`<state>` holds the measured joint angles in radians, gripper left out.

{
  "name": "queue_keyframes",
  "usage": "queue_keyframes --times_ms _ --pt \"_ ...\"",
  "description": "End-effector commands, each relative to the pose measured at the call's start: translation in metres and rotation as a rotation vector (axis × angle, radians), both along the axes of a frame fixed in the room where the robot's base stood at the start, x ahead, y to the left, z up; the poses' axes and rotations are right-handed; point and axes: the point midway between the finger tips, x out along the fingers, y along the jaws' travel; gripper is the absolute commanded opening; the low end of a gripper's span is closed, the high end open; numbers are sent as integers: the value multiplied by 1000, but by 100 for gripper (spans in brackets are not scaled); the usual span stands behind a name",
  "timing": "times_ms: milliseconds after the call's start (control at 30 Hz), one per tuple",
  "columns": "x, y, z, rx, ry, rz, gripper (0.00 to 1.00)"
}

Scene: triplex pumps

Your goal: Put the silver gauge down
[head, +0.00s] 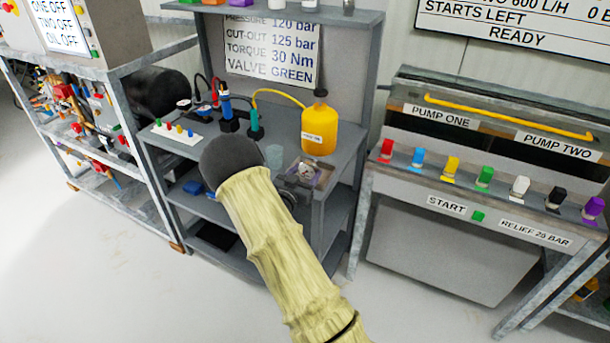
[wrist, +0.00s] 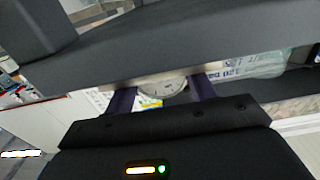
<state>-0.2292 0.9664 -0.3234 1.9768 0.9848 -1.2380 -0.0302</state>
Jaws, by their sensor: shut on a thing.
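The silver gauge (wrist: 163,88) shows in the wrist view as a pale round dial between the two dark purple fingers of my gripper (wrist: 161,94). My gripper is shut on it. Its lower part is hidden by the gripper body, and its upper edge by a dark bar across the view. In the head view my yellow-sleeved arm reaches over the front of the grey bench (head: 345,150) and hides part of it. A small pale round shape shows just right of my arm there; I cannot tell clearly whether it is the held gauge.
On the bench stand a yellow bottle (head: 319,128), a white block with coloured pegs (head: 176,132) and blue and teal tools in dark holders. A pump console (head: 480,190) with coloured knobs stands to the right. A cluttered rack (head: 85,120) stands to the left.

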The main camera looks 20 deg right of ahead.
Motion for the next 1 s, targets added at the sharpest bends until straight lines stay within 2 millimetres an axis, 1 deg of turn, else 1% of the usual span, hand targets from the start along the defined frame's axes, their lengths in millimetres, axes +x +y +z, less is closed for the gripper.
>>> queue_keyframes --times_ms 33,67,100,167,467,667,700,1000 --pt "-2 1 -6 10 12 0 19" --pt "-2 1 -7 11 14 0 59" --pt "-2 1 -8 12 14 0 67" --pt "-2 1 -8 12 16 0 77" --pt "-4 0 -9 14 21 -4 77" --pt "-4 0 7 13 20 -4 77" --pt "-9 9 2 14 21 -1 77" --pt "-44 56 6 9 13 2 77"
